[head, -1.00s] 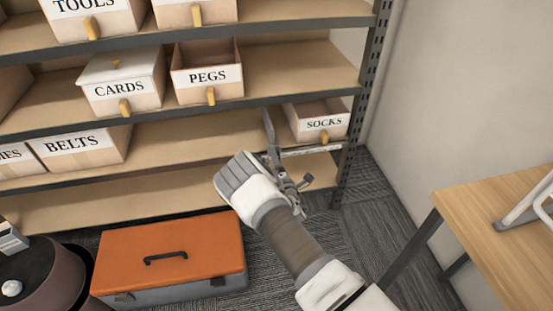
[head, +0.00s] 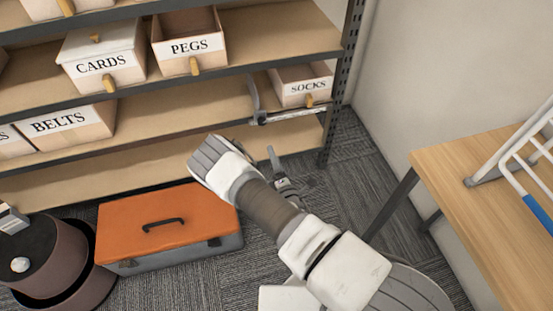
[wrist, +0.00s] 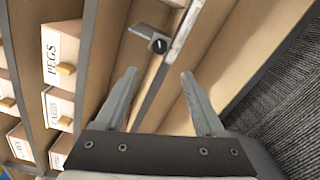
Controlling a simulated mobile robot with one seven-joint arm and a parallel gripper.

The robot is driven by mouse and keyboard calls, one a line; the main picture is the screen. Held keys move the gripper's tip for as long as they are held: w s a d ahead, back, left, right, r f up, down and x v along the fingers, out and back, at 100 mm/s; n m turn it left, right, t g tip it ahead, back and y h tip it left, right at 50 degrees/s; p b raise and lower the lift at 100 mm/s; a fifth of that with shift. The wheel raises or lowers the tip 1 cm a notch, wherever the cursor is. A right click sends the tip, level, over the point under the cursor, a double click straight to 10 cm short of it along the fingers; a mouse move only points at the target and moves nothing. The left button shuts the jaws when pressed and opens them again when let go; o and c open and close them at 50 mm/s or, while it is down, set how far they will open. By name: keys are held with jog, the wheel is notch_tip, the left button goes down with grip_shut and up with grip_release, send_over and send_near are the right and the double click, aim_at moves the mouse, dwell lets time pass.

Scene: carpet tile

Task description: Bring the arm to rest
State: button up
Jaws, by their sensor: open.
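My gripper (head: 288,172) is low in front of the shelf's right end, partly hidden by my own wrist. In the wrist view my gripper (wrist: 158,73) shows two fingers spread apart with nothing between them. An L-shaped grey metal tool (head: 290,117) lies at the shelf edge in front of the SOCKS box. It also shows beyond the fingertips in the wrist view (wrist: 160,43), apart from them. My arm reaches in from the lower right, bent at the elbow.
The SOCKS box (head: 301,86), PEGS box (head: 190,45), CARDS box (head: 102,62) and BELTS box (head: 75,128) stand on the shelves. An orange-lidded toolbox (head: 165,222) sits on the carpet at left. A wooden table (head: 460,185) with a white rack (head: 510,150) is at right.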

jog(key=shift+v, duration=0.9)
jog(key=w+d+r+m+g+h, duration=0.2)
jog(key=w+r+m+g, duration=0.15)
jog(key=r+m, duration=0.6)
jog(key=w+d+r+m+g+h, duration=0.3)
jog(key=r+m, duration=0.4)
jog(key=r, duration=0.6)
jog(key=s+d+r+m+g+y, duration=0.1)
jog(key=s+d+r+m+g, duration=0.15)
jog(key=s+r, duration=0.7)
jog(key=s+d+r+m+g, duration=0.1)
jog(key=s+d+r+m, duration=0.3)
jog(key=s+r, duration=0.5)
jog(key=s+d+m+g+h, duration=0.1)
jog(key=s+d+m+g, duration=0.15)
jog(key=s, duration=1.05)
notch_tip(320, 180, up, 24)
jog(key=p, duration=2.3)
jog(key=shift+w+n+t+p, duration=0.25)
jog(key=shift+n+t+p, duration=0.1)
